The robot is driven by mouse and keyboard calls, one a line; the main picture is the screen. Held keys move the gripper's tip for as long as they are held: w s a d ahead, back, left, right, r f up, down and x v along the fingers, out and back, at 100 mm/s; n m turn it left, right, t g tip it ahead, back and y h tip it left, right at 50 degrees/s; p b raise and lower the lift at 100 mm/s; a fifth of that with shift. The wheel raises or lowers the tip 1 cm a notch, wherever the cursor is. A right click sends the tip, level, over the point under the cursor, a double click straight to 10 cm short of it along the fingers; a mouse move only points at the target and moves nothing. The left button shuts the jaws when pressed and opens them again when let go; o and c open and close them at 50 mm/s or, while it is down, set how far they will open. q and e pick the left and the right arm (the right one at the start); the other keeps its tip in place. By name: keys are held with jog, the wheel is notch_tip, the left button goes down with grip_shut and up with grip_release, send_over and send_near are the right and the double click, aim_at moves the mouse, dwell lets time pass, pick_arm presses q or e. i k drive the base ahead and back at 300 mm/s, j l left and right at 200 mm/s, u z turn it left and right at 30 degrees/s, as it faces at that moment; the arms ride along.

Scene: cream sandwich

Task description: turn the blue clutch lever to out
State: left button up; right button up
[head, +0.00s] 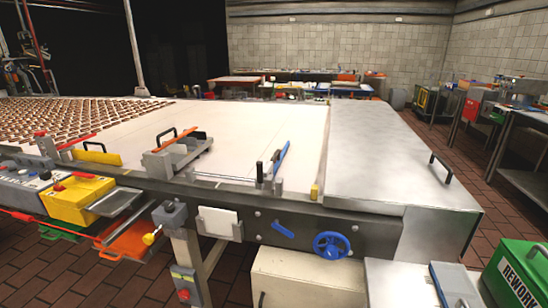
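A short blue lever (283,229) sits on the dark front rail of the conveyor table, left of a blue handwheel (331,244). It slopes down from upper left to lower right. A longer blue bar (281,158) stands tilted on the metal fixture on top of the belt. I cannot read any label telling which of the two is the clutch lever, or any in or out marking. Neither of my grippers shows in the head view.
The pale belt (260,127) carries rows of brown biscuits (70,118) at the left. A cream cabinet (307,280) stands below the handwheel. A green rework box (515,275) is at the lower right. Open brick floor (455,165) lies right of the steel cover (385,150).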

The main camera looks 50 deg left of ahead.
aim_at(275, 225)
jog(key=j+u, duration=0.35)
jog(key=k+j+u, duration=0.1)
jog(key=j+u, duration=0.6)
